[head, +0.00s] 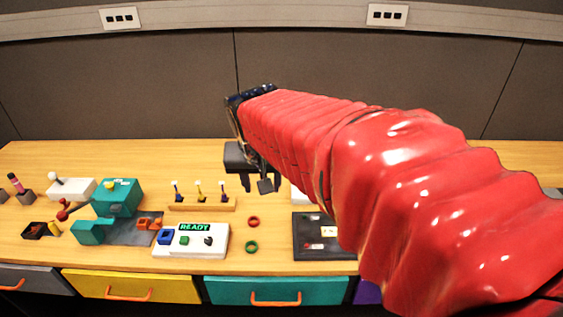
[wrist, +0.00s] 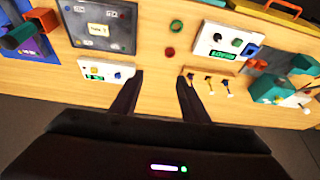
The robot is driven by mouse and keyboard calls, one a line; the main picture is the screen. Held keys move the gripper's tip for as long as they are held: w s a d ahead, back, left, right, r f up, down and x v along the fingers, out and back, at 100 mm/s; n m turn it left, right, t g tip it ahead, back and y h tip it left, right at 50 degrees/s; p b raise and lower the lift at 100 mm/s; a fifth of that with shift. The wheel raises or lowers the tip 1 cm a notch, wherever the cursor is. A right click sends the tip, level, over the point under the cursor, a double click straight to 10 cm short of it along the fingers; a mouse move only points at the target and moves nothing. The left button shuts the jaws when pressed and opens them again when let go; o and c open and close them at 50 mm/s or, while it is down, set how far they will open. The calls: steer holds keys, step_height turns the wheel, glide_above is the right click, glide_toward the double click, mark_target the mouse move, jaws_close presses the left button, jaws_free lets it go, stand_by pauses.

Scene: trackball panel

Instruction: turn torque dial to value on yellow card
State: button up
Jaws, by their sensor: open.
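My gripper (head: 256,172) hangs above the back middle of the wooden bench. In the wrist view its two fingers (wrist: 156,95) are apart with nothing between them. A white panel (head: 215,247) reads READY and carries a green button, a blue square part and a black knob (head: 208,241). A pale yellowish card (wrist: 97,29) lies on a dark panel; its writing is too small to read. I cannot tell which knob is the torque dial.
A wooden rack (head: 190,205) holds three small upright tools. A red ring (head: 253,221) and a green ring (head: 251,247) lie on the bench. A teal machine (head: 118,197) stands left. The dark panel (head: 300,245) is partly behind my red arm. Coloured drawers line the front.

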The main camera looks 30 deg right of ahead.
steer(key=s+a+f+n+t+y, duration=0.1)
steer(key=s+a+n+y, duration=0.1)
steer(key=s+a+n, duration=0.4)
steer(key=s+a, duration=0.5)
steer(key=s, duration=0.1)
steer(key=shift+s+a+n+t, duration=0.15)
steer(key=shift+a+n+t, duration=0.15)
steer(key=shift+a, duration=0.05)
steer(key=shift+c, duration=0.5)
